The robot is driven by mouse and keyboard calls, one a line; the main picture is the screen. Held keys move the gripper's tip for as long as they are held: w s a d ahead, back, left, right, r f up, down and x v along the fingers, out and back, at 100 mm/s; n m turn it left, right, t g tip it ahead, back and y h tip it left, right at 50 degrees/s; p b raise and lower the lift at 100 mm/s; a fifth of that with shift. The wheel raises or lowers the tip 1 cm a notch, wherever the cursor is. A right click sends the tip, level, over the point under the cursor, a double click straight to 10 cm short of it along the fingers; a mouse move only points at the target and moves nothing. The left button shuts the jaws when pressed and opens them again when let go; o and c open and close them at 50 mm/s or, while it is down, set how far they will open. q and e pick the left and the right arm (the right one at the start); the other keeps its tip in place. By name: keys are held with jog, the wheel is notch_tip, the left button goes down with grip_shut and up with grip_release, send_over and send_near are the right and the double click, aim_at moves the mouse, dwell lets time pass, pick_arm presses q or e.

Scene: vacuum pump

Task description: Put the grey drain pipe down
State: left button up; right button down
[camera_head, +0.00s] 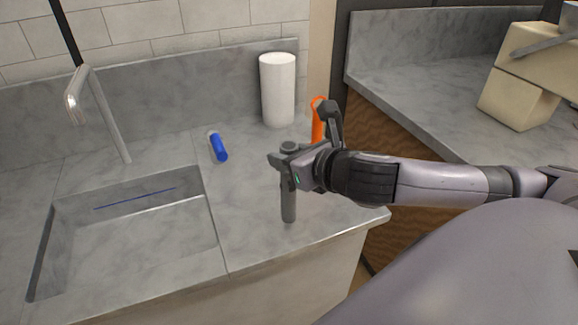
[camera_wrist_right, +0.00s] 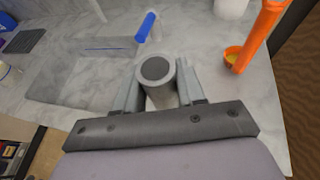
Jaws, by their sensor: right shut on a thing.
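The grey drain pipe (camera_head: 288,205) stands upright in my right gripper (camera_head: 285,162), near the front right corner of the marble counter. The fingers are shut around its upper part. In the right wrist view the pipe's round end (camera_wrist_right: 155,70) sits between the two fingers (camera_wrist_right: 157,92). The pipe's lower end shows over the counter in the head view; I cannot tell whether it touches the surface. My left gripper is not in view.
A sink (camera_head: 130,245) with a tap (camera_head: 100,110) lies to the left. A blue cylinder (camera_head: 219,150), a white roll (camera_head: 278,90) and an orange tool (camera_head: 318,120) are behind the pipe. The counter (camera_head: 240,195) between sink and pipe is clear.

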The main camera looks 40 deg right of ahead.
aim_at(288, 194)
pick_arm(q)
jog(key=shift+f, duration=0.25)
pick_arm(e)
jog(key=shift+f, duration=0.9)
jog(key=shift+f, duration=0.15)
jog(key=c, duration=0.7)
grip_release()
jog(key=shift+o, duration=0.2)
